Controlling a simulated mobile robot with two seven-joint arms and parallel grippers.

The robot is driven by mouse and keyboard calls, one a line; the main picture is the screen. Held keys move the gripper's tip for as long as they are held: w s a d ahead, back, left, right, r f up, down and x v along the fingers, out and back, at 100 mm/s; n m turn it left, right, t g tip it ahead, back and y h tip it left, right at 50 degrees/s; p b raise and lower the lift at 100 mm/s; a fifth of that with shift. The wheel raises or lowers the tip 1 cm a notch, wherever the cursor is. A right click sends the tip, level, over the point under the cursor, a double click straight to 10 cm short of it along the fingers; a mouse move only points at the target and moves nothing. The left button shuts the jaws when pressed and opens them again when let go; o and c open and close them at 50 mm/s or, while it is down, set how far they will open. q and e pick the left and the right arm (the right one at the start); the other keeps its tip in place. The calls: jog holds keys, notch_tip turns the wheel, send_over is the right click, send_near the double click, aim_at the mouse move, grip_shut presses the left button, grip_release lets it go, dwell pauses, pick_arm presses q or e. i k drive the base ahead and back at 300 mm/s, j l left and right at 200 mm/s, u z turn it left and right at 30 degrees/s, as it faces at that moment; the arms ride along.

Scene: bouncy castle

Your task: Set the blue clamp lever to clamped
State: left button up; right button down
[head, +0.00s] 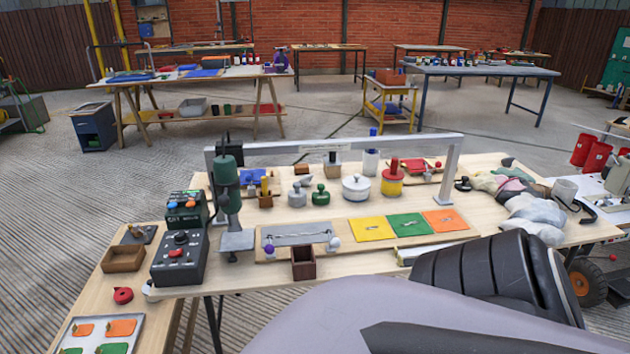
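I cannot clearly pick out a blue clamp lever in the head view. A small blue upright piece (373,132) shows just above the grey crossbar (290,147), over a white cylinder (371,163). A flat blue piece (251,176) lies on the workbench behind the green drill-press-like device (228,180). Whether either is the clamp lever, and how it is set, is too small to tell. Neither gripper is in view; one of my arms, grey with a dark ribbed section, fills the lower right and hides the bench's front right part.
The wooden workbench (480,225) holds a black control box (180,258), yellow, green and orange squares (410,225), a white lidded pot (355,187), a dark red open box (304,263) and a pile of bags (530,212). The crossbar's posts stand on the bench. Other tables stand behind.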

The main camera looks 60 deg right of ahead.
aim_at(249, 178)
jog(key=z, duration=0.8)
